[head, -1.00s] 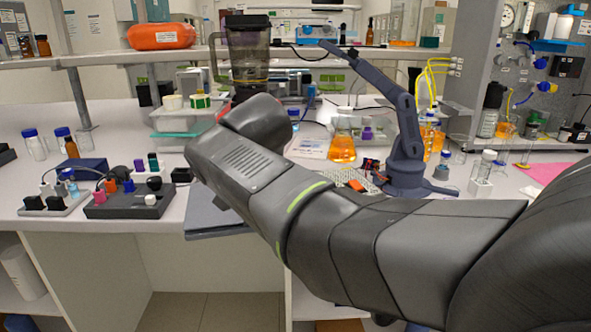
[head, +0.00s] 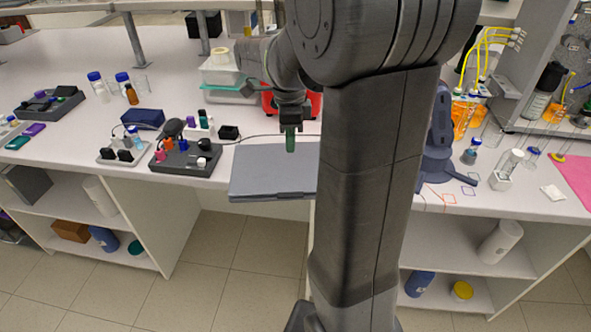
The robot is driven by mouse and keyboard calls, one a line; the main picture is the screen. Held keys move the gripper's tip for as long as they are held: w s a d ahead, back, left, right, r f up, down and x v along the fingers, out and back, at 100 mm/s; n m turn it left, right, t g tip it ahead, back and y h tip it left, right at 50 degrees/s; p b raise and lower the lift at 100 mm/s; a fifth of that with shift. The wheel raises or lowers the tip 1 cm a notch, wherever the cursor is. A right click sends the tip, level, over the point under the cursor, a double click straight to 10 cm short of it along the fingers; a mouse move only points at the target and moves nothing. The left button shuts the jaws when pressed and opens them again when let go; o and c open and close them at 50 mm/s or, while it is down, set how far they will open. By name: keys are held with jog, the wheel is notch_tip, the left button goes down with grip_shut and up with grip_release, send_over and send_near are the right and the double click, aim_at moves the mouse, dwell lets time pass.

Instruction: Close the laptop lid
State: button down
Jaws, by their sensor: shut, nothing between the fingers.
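The laptop (head: 265,178) is a flat grey slab at the front edge of the white bench, in the middle of the head view. Its top is plain; no keys and no raised screen show. My arm hides its right part. My gripper (head: 290,142) points down with its green fingers together. In the picture its tips lie over the laptop's back part; I cannot tell whether they touch it.
A dark block with coloured caps (head: 185,158) stands just left of the laptop. Behind are a stacked tub (head: 228,93) and a red object (head: 312,105). A blue-grey small robot arm (head: 437,150) stands to the right. Glassware stands farther right.

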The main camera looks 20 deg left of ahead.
aim_at(291, 194)
jog(key=f, duration=0.4)
jog(key=f+p, duration=0.1)
jog(key=f, duration=0.9)
jog(key=shift+s+d, duration=0.1)
jog(key=shift+s, duration=0.2)
